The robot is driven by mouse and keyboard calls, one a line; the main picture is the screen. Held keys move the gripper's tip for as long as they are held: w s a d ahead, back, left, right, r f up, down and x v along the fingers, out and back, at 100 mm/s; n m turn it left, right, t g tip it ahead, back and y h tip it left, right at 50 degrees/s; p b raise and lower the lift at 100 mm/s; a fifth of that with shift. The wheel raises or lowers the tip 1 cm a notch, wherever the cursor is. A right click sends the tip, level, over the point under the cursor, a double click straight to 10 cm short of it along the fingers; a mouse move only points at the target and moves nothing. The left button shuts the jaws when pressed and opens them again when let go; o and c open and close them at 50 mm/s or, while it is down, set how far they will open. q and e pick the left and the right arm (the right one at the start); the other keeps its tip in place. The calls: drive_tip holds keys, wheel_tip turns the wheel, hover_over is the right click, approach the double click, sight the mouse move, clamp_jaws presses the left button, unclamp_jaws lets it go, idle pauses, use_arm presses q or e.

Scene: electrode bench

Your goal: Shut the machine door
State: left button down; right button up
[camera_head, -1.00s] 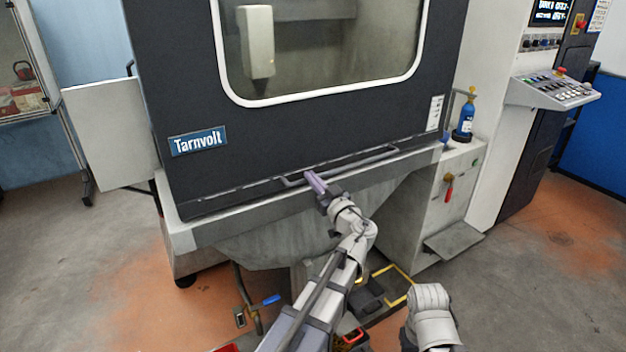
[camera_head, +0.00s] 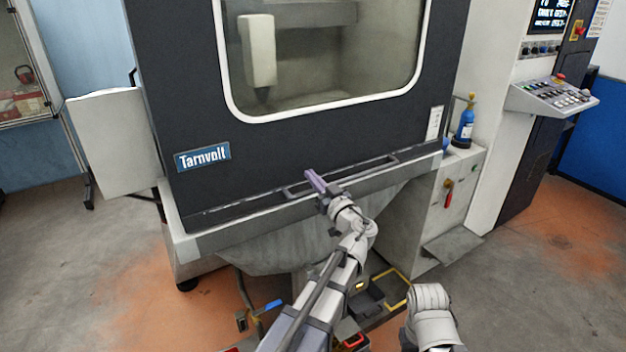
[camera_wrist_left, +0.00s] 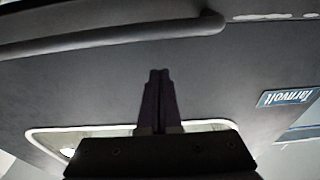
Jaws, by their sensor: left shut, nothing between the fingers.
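The machine door (camera_head: 270,150) is a large dark panel with a white-rimmed window and a Tarnvolt plate; the plate is also in the left wrist view. Its lower edge is close to the grey sill (camera_head: 225,235); I cannot tell whether a gap is left. A long bar handle (camera_head: 375,162) runs along the door's lower edge and crosses the top of the left wrist view (camera_wrist_left: 110,38). My left gripper (camera_head: 312,180) is shut and empty, in front of the door beside the handle. Its closed fingers (camera_wrist_left: 158,78) show against the door; contact is unclear. My right gripper is out of view.
A control panel (camera_head: 553,97) juts out at the right. A blue bottle (camera_head: 464,128) stands on a ledge beside the door. A pale box panel (camera_head: 112,140) is on the left. Open floor (camera_head: 80,270) lies to the left.

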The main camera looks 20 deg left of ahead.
use_arm(q)
drive_tip(key=b+v, duration=0.1)
drive_tip(key=v, duration=0.9)
drive_tip(key=shift+f, duration=0.25)
drive_tip(key=s+d+f+m+g+h, duration=0.1)
drive_tip(key=s+f+m+g+h, duration=0.2)
drive_tip(key=f, duration=0.4)
drive_tip(key=s+d+f+m+g+h, duration=0.1)
drive_tip(key=s+f+m+g+h, duration=0.15)
drive_tip(key=s+f, duration=0.4)
drive_tip(key=s+d+f+m+g+h, duration=0.6)
drive_tip(key=s+d+f+m+h, duration=0.2)
drive_tip(key=s+d+f, duration=0.35)
wheel_tip(320, 180, up, 17)
drive_tip(key=d+p, duration=0.2)
drive_tip(key=p, duration=1.4)
drive_tip(key=shift+m+g+h, duration=0.35)
